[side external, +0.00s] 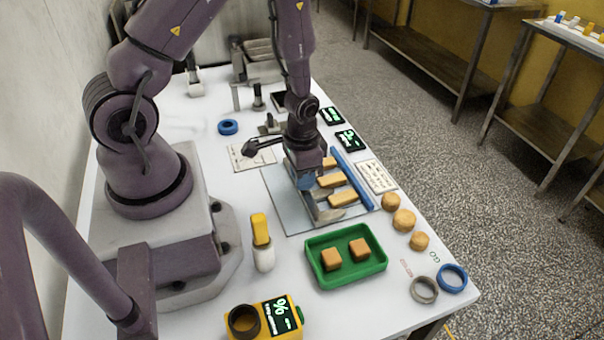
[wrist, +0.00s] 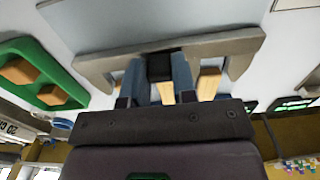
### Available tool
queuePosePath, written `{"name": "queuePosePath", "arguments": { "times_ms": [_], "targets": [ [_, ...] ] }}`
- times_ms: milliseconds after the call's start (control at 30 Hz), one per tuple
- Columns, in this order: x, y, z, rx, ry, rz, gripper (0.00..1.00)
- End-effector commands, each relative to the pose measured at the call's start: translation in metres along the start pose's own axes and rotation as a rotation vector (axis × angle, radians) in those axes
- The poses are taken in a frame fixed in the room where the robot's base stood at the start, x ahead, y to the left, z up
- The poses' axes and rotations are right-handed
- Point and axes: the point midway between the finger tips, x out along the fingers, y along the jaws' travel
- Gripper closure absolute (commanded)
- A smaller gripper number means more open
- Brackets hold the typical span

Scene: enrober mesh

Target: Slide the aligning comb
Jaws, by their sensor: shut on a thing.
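The aligning comb is a grey bar with bent ends; it spans the wrist view (wrist: 105,62), and one end shows under my gripper in the side view (side external: 328,215). My gripper (side external: 304,183) is shut on the comb's black grip block (wrist: 160,68), with a bluish finger on each side. Several tan bars (side external: 343,198) lie side by side on a pale plate (side external: 285,212), to the right of the comb. A blue rail (side external: 352,178) runs along their right ends. My gripper hides most of the comb in the side view.
A green tray (side external: 316,277) with two tan blocks stands in front of the plate. Round tan pieces (side external: 404,219) lie to the right, with a blue ring (side external: 452,278) and grey ring (side external: 424,290) nearer.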

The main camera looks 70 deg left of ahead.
Motion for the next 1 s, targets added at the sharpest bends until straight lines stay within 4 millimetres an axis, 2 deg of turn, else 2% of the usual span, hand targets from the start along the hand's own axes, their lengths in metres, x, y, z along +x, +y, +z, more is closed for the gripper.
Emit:
{"name": "queuePosePath", "arguments": {
  "times_ms": [300,600,633,700,733,1000],
  "targets": [
    [0.000,0.000,-0.038,0.001,0.001,-0.001,1.00],
    [-0.001,0.000,-0.043,0.001,0.010,-0.002,1.00],
    [-0.001,0.000,-0.043,0.001,0.010,-0.002,0.70],
    [-0.001,0.000,-0.042,0.001,0.008,-0.001,0.54],
    [-0.001,0.000,-0.042,0.001,0.007,-0.001,0.49],
    [-0.001,0.000,-0.040,0.000,0.002,-0.001,0.49]
  ]
}}
